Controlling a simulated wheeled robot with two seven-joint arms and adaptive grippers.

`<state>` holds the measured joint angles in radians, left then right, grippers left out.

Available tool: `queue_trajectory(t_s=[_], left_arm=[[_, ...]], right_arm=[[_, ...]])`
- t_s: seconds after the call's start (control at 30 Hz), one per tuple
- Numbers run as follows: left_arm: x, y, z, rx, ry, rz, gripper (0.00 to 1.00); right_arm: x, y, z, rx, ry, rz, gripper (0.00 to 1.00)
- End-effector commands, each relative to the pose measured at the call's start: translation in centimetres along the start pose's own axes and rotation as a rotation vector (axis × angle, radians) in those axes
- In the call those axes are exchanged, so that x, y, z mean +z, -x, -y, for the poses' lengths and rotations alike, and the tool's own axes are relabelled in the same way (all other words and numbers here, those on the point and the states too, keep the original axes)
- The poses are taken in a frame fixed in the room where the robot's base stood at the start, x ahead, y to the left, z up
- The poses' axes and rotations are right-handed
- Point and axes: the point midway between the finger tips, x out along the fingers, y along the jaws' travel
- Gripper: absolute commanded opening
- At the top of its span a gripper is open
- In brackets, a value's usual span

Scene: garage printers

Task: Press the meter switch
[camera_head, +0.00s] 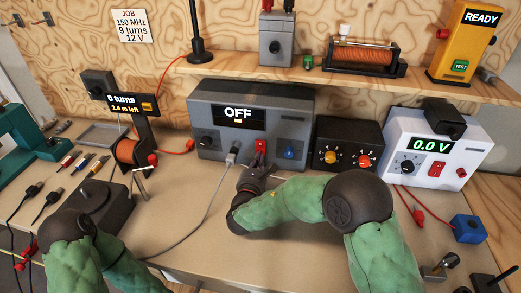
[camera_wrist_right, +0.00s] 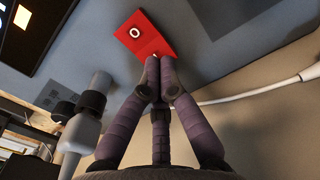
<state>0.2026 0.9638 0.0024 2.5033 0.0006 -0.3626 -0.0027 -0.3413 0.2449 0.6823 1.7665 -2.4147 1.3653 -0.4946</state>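The grey meter box (camera_head: 208,112) stands at the back of the bench, and its display (camera_head: 238,116) reads OFF. Its red switch (camera_head: 260,146) is low on the front panel. In the right wrist view the red switch (camera_wrist_right: 148,36) shows a white "O" on its upper part. My right gripper (camera_head: 259,166) is just in front of the switch. In the right wrist view its fingertips (camera_wrist_right: 160,75) are together with nothing between them, at the switch's lower edge. They hide that edge, and I cannot tell whether they touch. My left arm shows at the lower left; its gripper is not visible.
A grey plug and cable (camera_head: 232,157) are left of the switch, a blue knob (camera_head: 289,153) right of it. A black box (camera_head: 348,135) and a white supply reading 0.0 V (camera_head: 399,130) stand further right. A wire spool (camera_head: 126,150) stands left. The bench front centre is fairly clear.

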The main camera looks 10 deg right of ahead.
Motion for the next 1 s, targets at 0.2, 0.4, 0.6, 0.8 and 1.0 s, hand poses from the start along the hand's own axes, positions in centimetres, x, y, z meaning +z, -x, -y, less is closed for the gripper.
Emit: queue_trajectory(t_s=[0.2, 0.4, 0.6, 0.8, 1.0], left_arm=[[0.0, -0.1, 0.1, 0.000, 0.000, 0.000, 0.00], [0.0, -0.2, 0.1, 0.000, 0.000, 0.000, 0.00], [0.0, -0.3, 0.1, 0.000, 0.000, 0.000, 0.00], [0.0, -0.3, 0.1, 0.000, 0.000, 0.000, 0.00], [0.0, -0.3, 0.1, 0.000, 0.000, 0.000, 0.00]], right_arm=[[0.0, -0.3, 0.0, 0.000, 0.000, 0.000, 0.00], [0.0, -0.6, 0.0, 0.000, 0.000, 0.000, 0.00], [0.0, -0.7, 0.0, 0.001, 0.000, -0.001, 0.00], [0.0, 0.0, 0.0, 0.001, 0.000, 0.000, 0.00], [0.0, 1.4, -0.1, 0.002, 0.000, -0.001, 0.00]])
